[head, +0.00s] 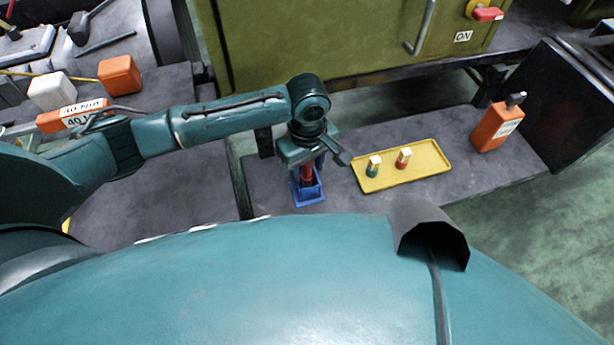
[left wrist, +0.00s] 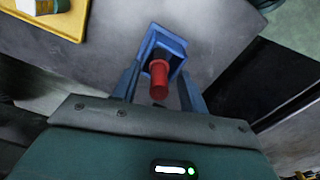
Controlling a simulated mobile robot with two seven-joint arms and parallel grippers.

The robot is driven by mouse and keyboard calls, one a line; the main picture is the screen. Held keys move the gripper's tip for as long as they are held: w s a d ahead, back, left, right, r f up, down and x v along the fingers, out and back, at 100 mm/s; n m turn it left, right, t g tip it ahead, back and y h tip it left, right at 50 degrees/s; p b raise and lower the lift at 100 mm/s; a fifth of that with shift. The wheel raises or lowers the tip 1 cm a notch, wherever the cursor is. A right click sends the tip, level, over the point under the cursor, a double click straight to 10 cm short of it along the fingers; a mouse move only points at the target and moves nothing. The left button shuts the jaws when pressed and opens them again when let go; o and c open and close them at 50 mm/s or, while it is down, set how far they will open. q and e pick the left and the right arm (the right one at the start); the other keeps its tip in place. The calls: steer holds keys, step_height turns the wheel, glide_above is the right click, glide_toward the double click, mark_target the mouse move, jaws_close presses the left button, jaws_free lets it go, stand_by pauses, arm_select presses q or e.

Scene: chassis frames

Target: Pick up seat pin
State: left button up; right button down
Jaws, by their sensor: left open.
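A red pin (head: 306,174), which I take to be the seat pin, stands in a small blue holder (head: 308,194) on the grey bench. My left gripper (head: 312,168) is above the holder, pointing down. In the left wrist view the red pin (left wrist: 159,78) shows between the two fingers (left wrist: 160,92), and the blue holder (left wrist: 170,44) is just beyond it. The left gripper is open around the pin; whether a finger touches it I cannot tell. The arm partly hides the pin in the head view. My right gripper is not in view.
A yellow tray (head: 420,172) with two small capped pieces (head: 374,167) (head: 403,158) lies right of the holder. An orange bottle (head: 497,125) stands farther right. A green cabinet (head: 330,45) rises behind. Bare bench (head: 275,185) lies left of the holder.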

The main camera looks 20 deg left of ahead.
arm_select(q)
jaws_close()
stand_by(0.4)
